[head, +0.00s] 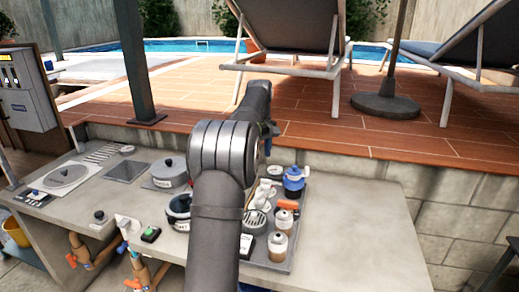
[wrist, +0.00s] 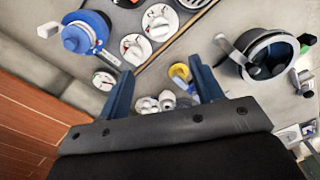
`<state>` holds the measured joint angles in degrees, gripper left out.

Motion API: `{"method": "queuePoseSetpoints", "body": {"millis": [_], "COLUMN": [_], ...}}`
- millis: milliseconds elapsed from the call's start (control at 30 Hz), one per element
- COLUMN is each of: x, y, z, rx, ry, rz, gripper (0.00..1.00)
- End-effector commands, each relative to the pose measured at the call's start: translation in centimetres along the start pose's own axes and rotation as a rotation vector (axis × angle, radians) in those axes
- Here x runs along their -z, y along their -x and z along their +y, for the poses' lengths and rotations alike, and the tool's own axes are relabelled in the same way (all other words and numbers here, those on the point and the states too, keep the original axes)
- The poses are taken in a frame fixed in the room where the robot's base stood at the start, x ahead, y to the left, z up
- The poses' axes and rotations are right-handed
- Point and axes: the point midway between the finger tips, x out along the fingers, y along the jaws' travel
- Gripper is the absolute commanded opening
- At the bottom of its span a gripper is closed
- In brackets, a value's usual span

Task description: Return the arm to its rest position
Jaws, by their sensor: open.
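My arm (head: 215,200) rises from the bottom middle of the head view and bends over the counter. My gripper (wrist: 162,68) shows in the wrist view with its two blue fingers spread apart and nothing held between them. In the head view the gripper is mostly hidden behind my own arm. Beyond the fingers, white fittings and a small yellow part lie on the counter, apart from the fingers as far as I can tell.
The stone counter (head: 350,235) is bare on the right. A tray (head: 285,265) holds a blue-topped valve (head: 294,180), gauges and several fittings. A round grey lidded pot (head: 170,172) stands left of my arm. A dark post (head: 135,60) and brick deck edge (head: 400,150) lie behind.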

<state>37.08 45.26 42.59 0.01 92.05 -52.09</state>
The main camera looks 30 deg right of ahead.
Motion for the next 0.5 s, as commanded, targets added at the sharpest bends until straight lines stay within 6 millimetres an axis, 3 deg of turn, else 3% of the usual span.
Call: {"method": "queuePoseSetpoints", "body": {"millis": [200,500], "x": [0.0,0.0], "y": [1.7,1.8], "z": [0.0,0.0], "rx": [0.001,0.001], "ry": [0.000,0.000], "rz": [0.000,0.000], "gripper": [0.60,0.60]}}
